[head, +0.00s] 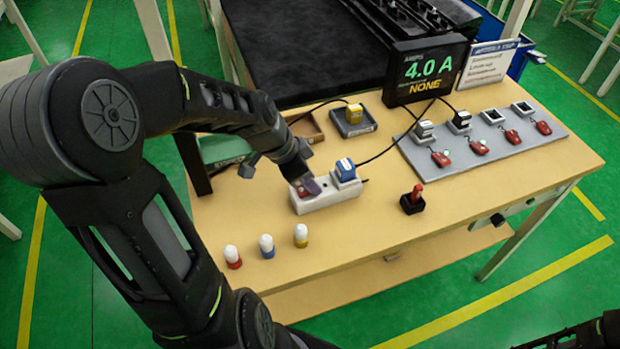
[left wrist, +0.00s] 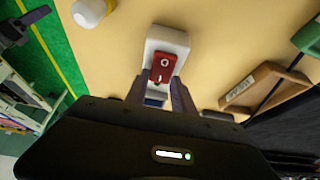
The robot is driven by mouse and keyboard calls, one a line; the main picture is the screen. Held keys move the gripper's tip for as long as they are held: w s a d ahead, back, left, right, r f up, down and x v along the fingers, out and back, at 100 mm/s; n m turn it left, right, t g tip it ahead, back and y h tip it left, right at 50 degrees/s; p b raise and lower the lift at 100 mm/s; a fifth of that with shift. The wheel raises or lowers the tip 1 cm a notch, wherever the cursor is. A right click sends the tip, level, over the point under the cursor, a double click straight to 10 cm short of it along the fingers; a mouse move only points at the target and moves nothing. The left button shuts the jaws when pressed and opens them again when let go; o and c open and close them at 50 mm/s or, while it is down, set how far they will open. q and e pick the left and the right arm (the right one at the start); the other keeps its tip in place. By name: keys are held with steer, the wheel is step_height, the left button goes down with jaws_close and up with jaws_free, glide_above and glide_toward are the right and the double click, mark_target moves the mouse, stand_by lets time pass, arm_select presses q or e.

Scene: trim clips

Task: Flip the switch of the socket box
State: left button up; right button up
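The white socket box (head: 335,197) lies on the wooden table with a blue plug (head: 345,170) standing in its right part. Its red rocker switch is partly hidden by my left gripper (head: 306,187) in the head view. In the left wrist view, the red switch (left wrist: 163,67), marked O and I, shows on the white box (left wrist: 168,38). My left gripper (left wrist: 158,88) points down over the box, its two fingers apart near the lower end of the switch, with nothing held. Contact with the switch cannot be told.
A display (head: 430,72) reads 4.0 A, NONE. A grey panel (head: 480,140) with sockets and red switches lies at right. A small red-topped lever (head: 414,200) and several capped pegs stand near the front. Black cables cross the table.

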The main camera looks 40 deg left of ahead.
arm_select(q)
steer(key=o, duration=0.4)
steer(key=b+v, duration=0.1)
steer(key=v, duration=0.6)
steer(key=shift+s+r, duration=0.1)
steer(key=shift+r, duration=0.3)
stand_by(0.3)
